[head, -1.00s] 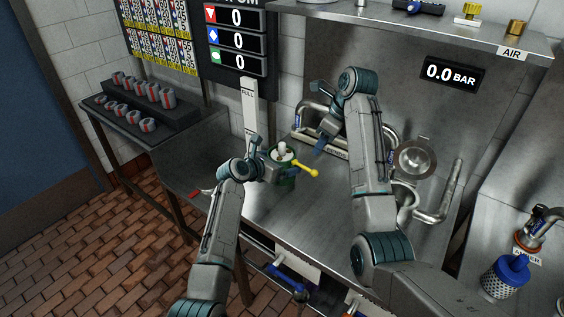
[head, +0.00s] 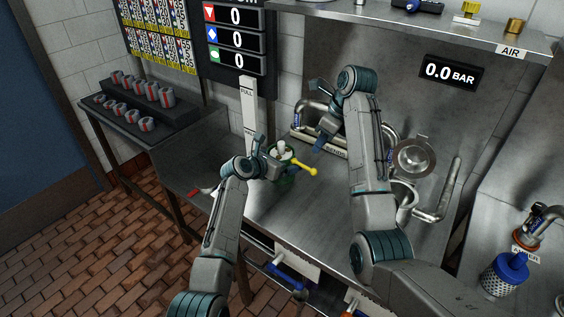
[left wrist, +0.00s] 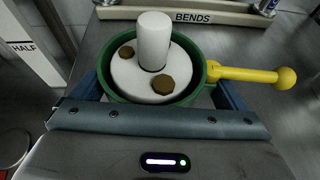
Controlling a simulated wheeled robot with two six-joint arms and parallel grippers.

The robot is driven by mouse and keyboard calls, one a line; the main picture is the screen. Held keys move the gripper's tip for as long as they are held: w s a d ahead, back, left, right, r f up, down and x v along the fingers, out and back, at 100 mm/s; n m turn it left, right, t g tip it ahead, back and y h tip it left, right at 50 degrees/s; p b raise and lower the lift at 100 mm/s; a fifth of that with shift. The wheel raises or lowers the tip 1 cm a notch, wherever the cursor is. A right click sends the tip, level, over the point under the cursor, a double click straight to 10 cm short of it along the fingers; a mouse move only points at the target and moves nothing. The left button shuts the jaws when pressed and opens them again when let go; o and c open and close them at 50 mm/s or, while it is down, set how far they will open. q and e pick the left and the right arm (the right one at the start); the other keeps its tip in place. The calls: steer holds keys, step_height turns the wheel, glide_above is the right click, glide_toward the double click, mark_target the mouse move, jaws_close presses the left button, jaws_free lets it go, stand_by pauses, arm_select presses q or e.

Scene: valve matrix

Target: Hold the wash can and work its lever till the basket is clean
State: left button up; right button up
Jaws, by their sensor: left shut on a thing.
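The wash can is a green round can (left wrist: 198,55) with a white top (left wrist: 155,72), a white post and brown bolts. It stands upright on the steel bench; its top shows in the head view (head: 281,149). Its yellow lever (left wrist: 245,75) ends in a ball and points right. My left gripper (left wrist: 155,95) is shut on the can, with a blue finger on each side. My right gripper (head: 322,138) is up and right of the can, apart from the lever; its finger gap is unclear. No basket shows in the can; its inside is hidden.
A rack labelled BENDS (left wrist: 190,15) stands behind the can. A white gauge strip (head: 248,110) is behind it at left. A metal strainer-like bowl (head: 413,157) and bent pipe (head: 440,195) are at right. A blue-capped mesh cylinder (head: 505,277) stands on the right bench.

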mark_target(304, 167)
steer(key=shift+s+f, duration=0.1)
steer(key=shift+f, duration=0.15)
steer(key=c, duration=0.4)
steer(key=shift+s+d+f+m+t+y, duration=0.4)
steer(key=shift+s+f+m+t+y, duration=0.1)
steer(key=shift+f+t, duration=0.2)
jaws_close()
steer(key=shift+s+d+f+m+t+y, duration=0.3)
steer(key=shift+s+f+m+t+y, duration=0.15)
steer(key=shift+s+t, duration=0.3)
steer(key=shift+x, duration=3.5)
steer(key=shift+w+r, duration=0.1)
